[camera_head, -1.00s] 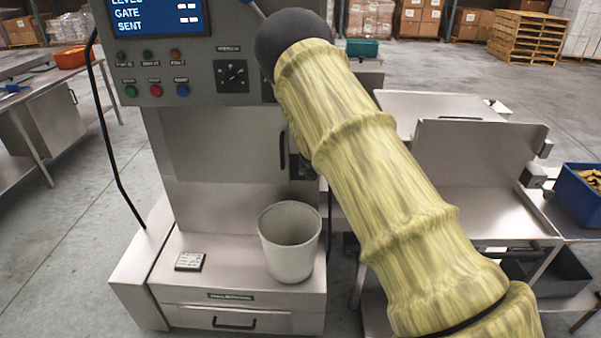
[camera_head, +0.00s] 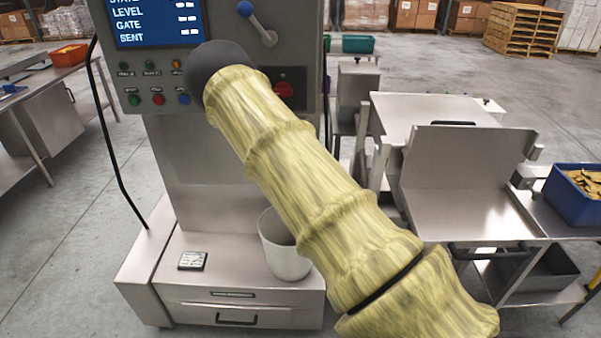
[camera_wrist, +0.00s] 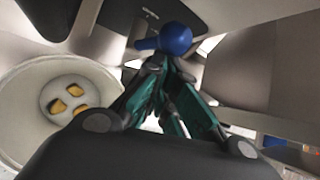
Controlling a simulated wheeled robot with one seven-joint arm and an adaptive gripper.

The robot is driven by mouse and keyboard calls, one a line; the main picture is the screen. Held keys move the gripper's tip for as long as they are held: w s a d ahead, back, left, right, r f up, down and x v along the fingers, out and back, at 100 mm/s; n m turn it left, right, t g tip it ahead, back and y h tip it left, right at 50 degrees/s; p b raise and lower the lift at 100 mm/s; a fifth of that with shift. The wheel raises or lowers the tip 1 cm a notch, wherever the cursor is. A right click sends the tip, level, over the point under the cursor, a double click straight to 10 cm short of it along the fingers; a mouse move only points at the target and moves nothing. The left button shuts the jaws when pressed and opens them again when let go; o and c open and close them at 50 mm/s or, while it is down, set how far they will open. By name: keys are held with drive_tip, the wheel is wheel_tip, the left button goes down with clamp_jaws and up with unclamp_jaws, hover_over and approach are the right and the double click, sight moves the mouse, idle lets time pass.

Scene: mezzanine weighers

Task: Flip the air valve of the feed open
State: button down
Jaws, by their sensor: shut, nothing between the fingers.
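A lever with a blue knob (camera_head: 245,9) is on the upper right of the grey control panel (camera_head: 295,55) in the head view, slanting down right to its pivot. In the wrist view a blue knob (camera_wrist: 176,39) is just beyond my fingertips; I cannot tell whether it is the same lever or whether the fingers touch it. My gripper (camera_wrist: 162,63) has teal fingers drawn together, with nothing held between them. In the head view my sleeved arm crosses in front of the machine and hides the gripper.
A pale bucket (camera_head: 286,252) stands on the machine's lower ledge; the wrist view shows a few yellow pieces within its rim (camera_wrist: 22,120). A red rotary switch (camera_head: 284,90) is on the panel. Steel tables and a blue bin (camera_head: 574,205) stand to the right.

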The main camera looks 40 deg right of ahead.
drive_tip(key=shift+w+r+p, duration=0.2)
drive_tip(key=shift+r+p, duration=0.5)
drive_tip(key=shift+r, duration=0.25)
wheel_tip(320, 180, down, 4)
drive_tip(key=s+b, duration=0.3)
drive_tip(key=b+v, duration=0.2)
drive_tip(key=v, duration=0.8)
drive_tip(key=shift+a, duration=0.3)
